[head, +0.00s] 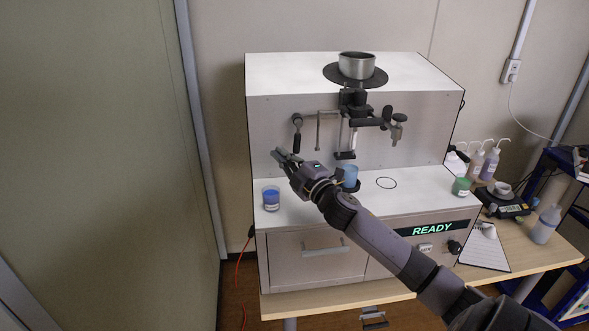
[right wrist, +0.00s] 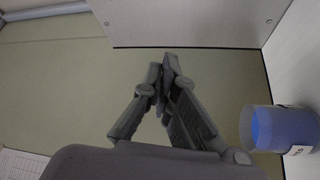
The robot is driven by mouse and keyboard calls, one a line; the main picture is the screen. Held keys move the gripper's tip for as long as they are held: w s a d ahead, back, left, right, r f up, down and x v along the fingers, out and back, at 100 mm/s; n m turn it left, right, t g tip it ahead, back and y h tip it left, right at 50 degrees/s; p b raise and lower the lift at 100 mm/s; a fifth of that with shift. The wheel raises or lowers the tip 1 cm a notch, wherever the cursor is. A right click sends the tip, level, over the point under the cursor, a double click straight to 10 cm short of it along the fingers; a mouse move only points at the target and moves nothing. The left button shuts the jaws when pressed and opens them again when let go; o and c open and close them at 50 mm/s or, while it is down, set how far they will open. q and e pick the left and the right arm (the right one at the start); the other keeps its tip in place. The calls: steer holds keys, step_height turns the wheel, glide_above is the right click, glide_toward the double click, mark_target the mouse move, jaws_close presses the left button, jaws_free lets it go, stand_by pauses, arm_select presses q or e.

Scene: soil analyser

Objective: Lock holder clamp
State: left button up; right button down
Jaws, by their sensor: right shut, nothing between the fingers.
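My right gripper (head: 281,156) reaches in front of the analyser's upright front panel, above the white ledge, with its fingers closed and empty. In the right wrist view its fingertips (right wrist: 171,60) meet with nothing between them. A black-handled lever (head: 297,135) hangs on the panel just above and right of the fingertips, apart from them as far as I can tell. A dark holder mechanism (head: 354,100) with a side arm and a grey knobbed clamp (head: 397,130) stands further right under the round pan. Whether the clamp is locked I cannot tell. My left gripper is out of view.
A blue cup (head: 271,199) stands on the ledge below the gripper; it also shows in the right wrist view (right wrist: 277,129). A green cup (head: 461,187) and several bottles (head: 490,163) stand right. A metal pot (head: 357,65) sits on top.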

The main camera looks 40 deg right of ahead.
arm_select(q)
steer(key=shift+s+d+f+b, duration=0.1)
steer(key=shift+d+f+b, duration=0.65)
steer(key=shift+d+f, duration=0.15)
arm_select(e)
steer(key=s+d, duration=0.1)
steer(key=s, duration=0.5)
steer(key=shift+s+f, duration=0.25)
steer(key=shift+f, duration=0.05)
steer(key=shift+a, duration=0.1)
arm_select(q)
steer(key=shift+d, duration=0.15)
